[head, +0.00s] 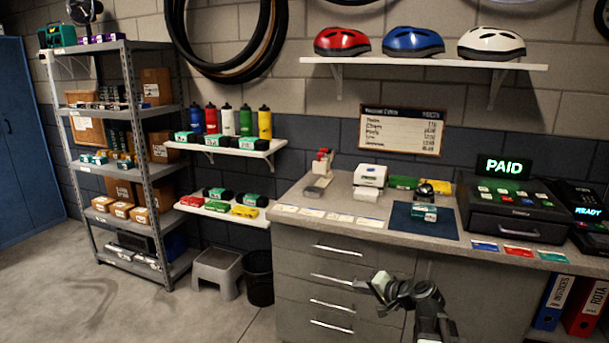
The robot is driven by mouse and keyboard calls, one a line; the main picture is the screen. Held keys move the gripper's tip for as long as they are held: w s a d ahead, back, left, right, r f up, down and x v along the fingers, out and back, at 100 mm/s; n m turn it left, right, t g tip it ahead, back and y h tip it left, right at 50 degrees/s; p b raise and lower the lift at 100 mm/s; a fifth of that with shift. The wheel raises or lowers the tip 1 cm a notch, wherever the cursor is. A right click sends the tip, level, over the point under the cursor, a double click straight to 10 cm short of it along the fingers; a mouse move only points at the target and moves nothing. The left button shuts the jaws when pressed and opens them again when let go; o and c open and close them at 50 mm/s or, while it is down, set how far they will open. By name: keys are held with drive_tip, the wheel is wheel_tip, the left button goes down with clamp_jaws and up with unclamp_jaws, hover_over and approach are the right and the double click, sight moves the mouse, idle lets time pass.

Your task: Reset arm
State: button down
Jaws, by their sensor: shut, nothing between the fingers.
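My gripper (367,285) is in the lower middle of the head view, in front of the grey drawer unit (300,268) and below the countertop's front edge. It is shut and empty, pointing to the left. My arm folds back from it to the right and down to the bottom edge of the picture. The gripper appears apart from the counter, with nothing held.
The counter (330,200) holds a dark blue mat (400,222) with a small box and a bell-like item, and a till (510,208) showing PAID. A grey step stool (217,272) and black bin (259,278) stand left. Open floor (90,305) lies further left.

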drive_tip(key=s+a+f+n+g+h, duration=0.3)
drive_tip(key=s+a+f+n+g, duration=0.35)
drive_tip(key=s+a+f, duration=0.4)
drive_tip(key=s+d+f+g+h, duration=0.2)
drive_tip(key=s+d+g+h, duration=0.2)
drive_tip(key=s+d, duration=0.5)
wheel_tip(320, 180, up, 14)
drive_tip(key=w+p, duration=0.1)
drive_tip(key=p, duration=1.3)
drive_tip(key=shift+d, duration=0.2)
